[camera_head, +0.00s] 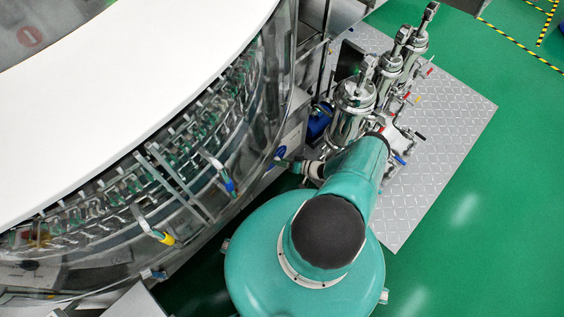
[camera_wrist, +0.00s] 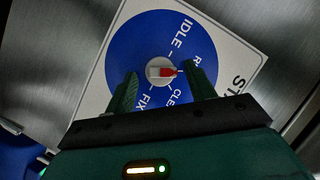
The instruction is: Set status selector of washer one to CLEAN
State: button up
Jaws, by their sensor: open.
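In the wrist view, the status selector (camera_wrist: 160,71) is a small round knob with a red and white pointer, at the middle of a blue dial (camera_wrist: 128,45) on a white plate. The red end points right, towards a label starting with R, mostly hidden by my right finger. IDLE reads above it; CLE, partly covered, and FIX read below. My gripper (camera_wrist: 163,67) is open, with one finger on each side of the knob. I cannot tell whether either finger touches it. In the head view, my gripper (camera_head: 281,155) is small at the washer's side panel.
The round washer (camera_head: 120,75) with its white top and clear guard fills the left. Steel filter housings (camera_head: 352,98) with valves stand on a metal plate (camera_head: 450,120) close beside my arm. Green floor (camera_head: 500,220) is clear at the right.

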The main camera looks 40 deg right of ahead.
jog(key=shift+c, duration=0.2)
jog(key=c, duration=0.9)
jog(key=shift+s+f, duration=0.15)
jog(key=shift+f, duration=0.05)
dwell(0.5)
jog(key=o, duration=0.9)
jog(key=shift+c, duration=0.2)
jog(key=shift+o, duration=0.4)
jog(key=shift+a, duration=0.1)
